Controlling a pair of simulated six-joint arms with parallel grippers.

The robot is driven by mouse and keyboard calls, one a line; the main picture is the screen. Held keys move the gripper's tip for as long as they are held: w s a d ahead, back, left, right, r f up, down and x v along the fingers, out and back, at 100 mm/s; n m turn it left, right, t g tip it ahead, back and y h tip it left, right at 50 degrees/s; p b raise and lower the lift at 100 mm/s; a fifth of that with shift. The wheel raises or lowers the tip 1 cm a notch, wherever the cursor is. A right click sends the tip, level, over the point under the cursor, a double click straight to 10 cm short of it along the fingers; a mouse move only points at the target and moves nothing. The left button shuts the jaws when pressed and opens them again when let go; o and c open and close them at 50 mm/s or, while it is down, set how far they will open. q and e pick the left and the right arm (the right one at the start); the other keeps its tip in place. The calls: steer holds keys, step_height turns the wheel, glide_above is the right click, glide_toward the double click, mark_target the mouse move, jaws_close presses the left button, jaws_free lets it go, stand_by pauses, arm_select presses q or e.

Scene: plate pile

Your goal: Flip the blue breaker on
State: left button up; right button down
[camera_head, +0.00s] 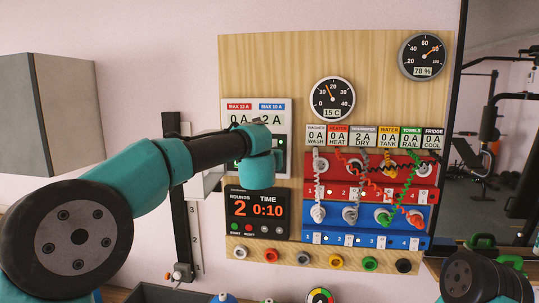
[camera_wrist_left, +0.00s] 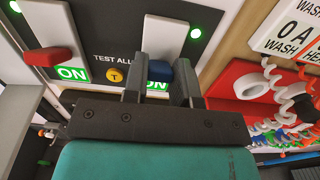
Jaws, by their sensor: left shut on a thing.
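The blue breaker handle (camera_wrist_left: 159,70) shows in the left wrist view, between the two dark fingers of my left gripper (camera_wrist_left: 160,82). The gripper is shut on it. A green ON label is partly visible just below the handle, and a green lamp is lit above it. The red breaker handle (camera_wrist_left: 48,56) is to the left, with its own ON label and a lit green lamp. In the head view my left wrist covers most of the breaker panel (camera_head: 284,105), and the fingertips are hidden. My right gripper is not in view.
A yellow TEST ALL button (camera_wrist_left: 116,75) sits between the breakers. Red and blue socket strips with coiled cables (camera_head: 403,190) are to the right. A grey cabinet (camera_head: 50,110) hangs at the left.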

arm_select(q)
steer(key=shift+a+r+g, duration=0.1)
steer(key=shift+a+g, duration=0.05)
steer(key=shift+g, duration=0.15)
steer(key=o, duration=0.6)
steer(key=shift+w, duration=0.1)
steer(key=o, duration=0.3)
steer(key=shift+r, duration=0.1)
steer(key=s, duration=0.5)
steer(key=s+a, duration=0.1)
steer(key=s, duration=1.1)
steer(key=shift+s+a+r, duration=0.15)
steer(key=shift+s+r, duration=0.05)
steer(key=shift+r, duration=0.2)
